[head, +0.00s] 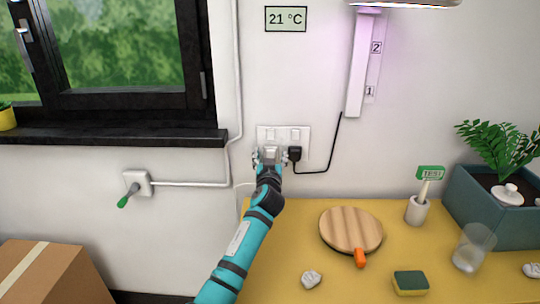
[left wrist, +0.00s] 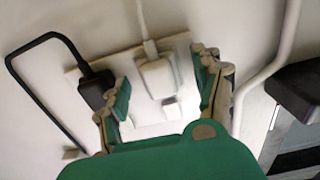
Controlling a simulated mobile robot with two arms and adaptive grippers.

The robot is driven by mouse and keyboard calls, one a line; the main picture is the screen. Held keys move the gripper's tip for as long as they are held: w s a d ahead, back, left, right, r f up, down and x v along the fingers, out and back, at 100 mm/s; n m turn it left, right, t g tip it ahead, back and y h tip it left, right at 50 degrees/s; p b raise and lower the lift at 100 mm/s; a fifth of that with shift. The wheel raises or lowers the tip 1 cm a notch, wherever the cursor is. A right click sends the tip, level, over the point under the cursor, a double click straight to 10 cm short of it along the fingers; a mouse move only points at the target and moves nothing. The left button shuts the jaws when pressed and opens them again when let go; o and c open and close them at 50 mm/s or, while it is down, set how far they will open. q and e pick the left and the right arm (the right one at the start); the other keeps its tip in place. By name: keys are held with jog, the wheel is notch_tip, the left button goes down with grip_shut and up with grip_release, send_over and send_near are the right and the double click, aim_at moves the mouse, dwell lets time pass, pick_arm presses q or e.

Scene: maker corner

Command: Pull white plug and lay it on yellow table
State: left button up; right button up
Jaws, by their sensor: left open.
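The white plug (left wrist: 158,78) sits in the socket plate (left wrist: 128,62), its white cord (left wrist: 146,25) running away from it in the left wrist view. My left gripper (head: 269,155) is open at the wall in front of the plate (head: 304,133). In the left wrist view its two fingers (left wrist: 163,72) stand on either side of the white plug, apart from it as far as I can tell. In the head view the gripper hides the white plug. The yellow table (head: 295,225) is below the socket. My right gripper is not in view.
A black plug (head: 295,153) with a black cable sits right beside the white one. On the table are a round wooden board (head: 350,229), a sponge (head: 410,283), a white stone (head: 311,279), a glass (head: 473,248) and a planter (head: 490,218). Bare table shows at the left.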

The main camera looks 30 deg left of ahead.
pick_arm(q)
grip_shut()
dwell(0.3)
jog(key=shift+s+f, duration=0.1)
jog(key=shift+p+v, duration=0.3)
jog(key=shift+v, duration=0.5)
jog(key=shift+p+v, duration=0.45)
jog(key=shift+v, duration=1.65)
